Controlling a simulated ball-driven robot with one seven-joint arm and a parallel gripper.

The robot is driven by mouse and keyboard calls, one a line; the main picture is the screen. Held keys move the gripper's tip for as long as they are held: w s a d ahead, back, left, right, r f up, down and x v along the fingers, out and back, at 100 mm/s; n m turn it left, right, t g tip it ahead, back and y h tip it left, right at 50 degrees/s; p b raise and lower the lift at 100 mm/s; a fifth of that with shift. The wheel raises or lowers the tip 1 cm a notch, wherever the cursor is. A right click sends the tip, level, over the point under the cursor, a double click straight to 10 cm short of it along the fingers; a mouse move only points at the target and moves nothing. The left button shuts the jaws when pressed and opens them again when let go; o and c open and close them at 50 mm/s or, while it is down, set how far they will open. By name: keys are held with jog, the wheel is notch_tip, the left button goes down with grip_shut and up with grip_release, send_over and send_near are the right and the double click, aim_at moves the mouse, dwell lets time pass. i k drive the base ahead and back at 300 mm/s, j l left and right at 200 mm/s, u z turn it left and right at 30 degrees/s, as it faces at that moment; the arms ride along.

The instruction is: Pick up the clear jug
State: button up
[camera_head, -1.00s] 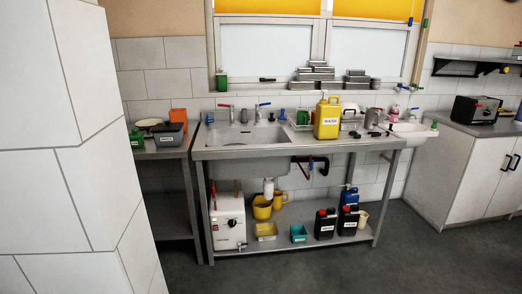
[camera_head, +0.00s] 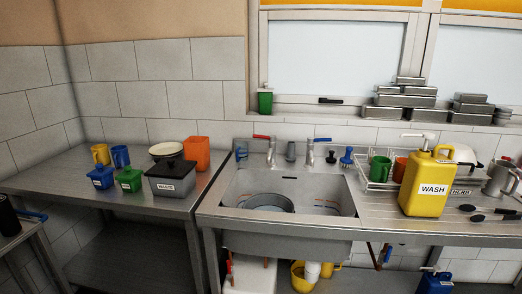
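I cannot make out a clear jug in the current head view. A grey metal jug (camera_head: 499,178) stands on the right of the sink counter, near the picture's edge. A yellow jug-like container labelled WASH (camera_head: 428,184) with a pump top stands on the same counter and hides part of what is behind it. A yellow mug (camera_head: 100,154) and a blue mug (camera_head: 121,156) stand on the left table. My gripper is not in view.
The steel sink (camera_head: 240,195) holds a round grey vessel (camera_head: 271,202). A dish rack (camera_head: 373,178) with a green mug (camera_head: 380,169) stands beside it. The left table (camera_head: 150,202) bears a grey WASTE box (camera_head: 171,182) and an orange container (camera_head: 196,154); its front is bare.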

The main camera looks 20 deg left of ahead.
aim_at(241, 148)
jog(key=i+j+u, duration=0.1)
jog(key=i+u, duration=0.3)
jog(key=i, duration=0.15)
jog(key=i+l+u, duration=0.1)
jog(key=i+u, duration=0.25)
jog(key=i, duration=0.2)
jog(key=i+l+u, duration=0.25)
jog(key=i+u, duration=0.15)
jog(key=i, duration=0.15)
